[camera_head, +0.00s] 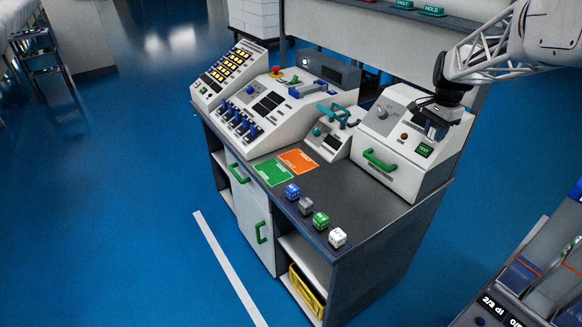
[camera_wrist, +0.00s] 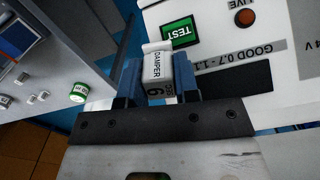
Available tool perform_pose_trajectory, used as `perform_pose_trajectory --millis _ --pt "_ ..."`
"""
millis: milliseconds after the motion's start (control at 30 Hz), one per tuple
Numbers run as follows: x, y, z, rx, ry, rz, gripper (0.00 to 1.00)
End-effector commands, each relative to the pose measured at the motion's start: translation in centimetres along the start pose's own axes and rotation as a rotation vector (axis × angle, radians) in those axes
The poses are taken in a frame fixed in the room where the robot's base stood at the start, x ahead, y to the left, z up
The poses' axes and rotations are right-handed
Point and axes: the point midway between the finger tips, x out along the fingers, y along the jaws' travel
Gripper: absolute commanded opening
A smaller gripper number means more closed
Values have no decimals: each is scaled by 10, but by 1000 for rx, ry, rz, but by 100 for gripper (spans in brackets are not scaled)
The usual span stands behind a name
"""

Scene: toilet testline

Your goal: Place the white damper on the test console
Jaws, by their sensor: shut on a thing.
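The white damper (camera_wrist: 157,70), labelled "DAMPER 6", is between the blue fingers of my gripper (camera_wrist: 157,82) in the wrist view. My gripper is shut on it. In the head view my gripper (camera_head: 434,128) is at the right side of the white test console (camera_head: 385,150), and I cannot make out the damper there. In the wrist view the test console (camera_wrist: 215,17) is just beyond the damper, with a green "TEST" panel, a red button and a dark strip. I cannot tell whether the damper touches the console.
Blue, grey, green and white (camera_head: 338,237) cubes stand in a row on the dark bench top (camera_head: 370,210). Green (camera_head: 274,172) and orange (camera_head: 298,161) mats lie behind them. A teal-handled device (camera_head: 332,138) and a switch console (camera_head: 265,110) stand left of the test console.

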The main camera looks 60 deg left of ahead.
Motion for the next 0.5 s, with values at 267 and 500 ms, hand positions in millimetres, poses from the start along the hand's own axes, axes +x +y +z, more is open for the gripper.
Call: perform_pose_trajectory --millis 267,500 --pt "3 -70 62 -98 -1 2 6" --pt "19 -130 116 -139 -2 2 6"
